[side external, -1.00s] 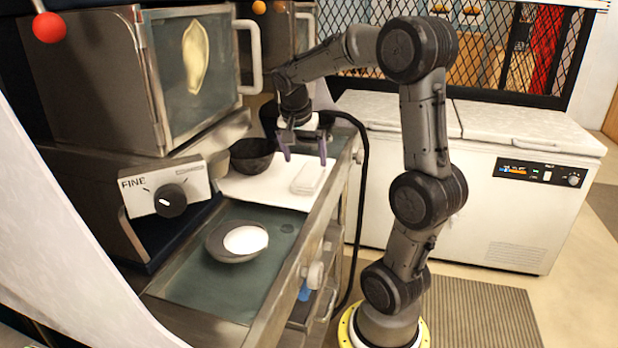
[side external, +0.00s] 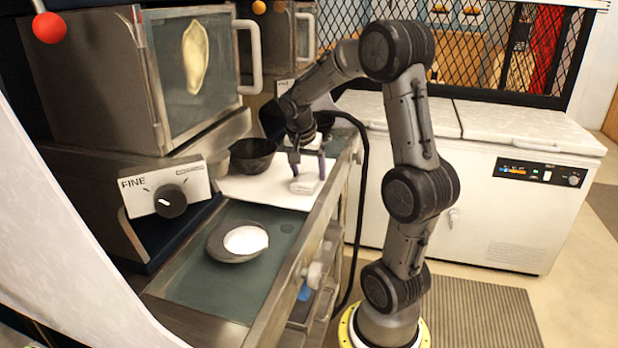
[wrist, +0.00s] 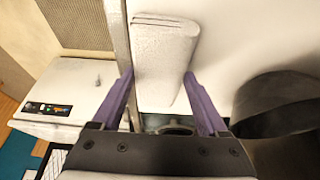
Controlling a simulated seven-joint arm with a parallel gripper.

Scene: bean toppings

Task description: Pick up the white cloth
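The white cloth (side external: 304,186) is a small folded rectangle lying on the white surface (side external: 243,188) near its right edge. In the wrist view the cloth (wrist: 163,55) shows layered folds at its far end. My gripper (side external: 308,174) is just above it, pointing down. Its purple fingers are open, with one tip at each side of the cloth's near part in the wrist view (wrist: 158,74). I cannot tell whether the tips touch the cloth.
A dark bowl (side external: 252,155) stands left of the cloth; it also shows at the right in the wrist view (wrist: 275,103). A grey bowl (side external: 222,249) with white contents sits on the green counter (side external: 200,284) in front. Ovens line the left; a white chest freezer (side external: 480,205) stands behind my arm.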

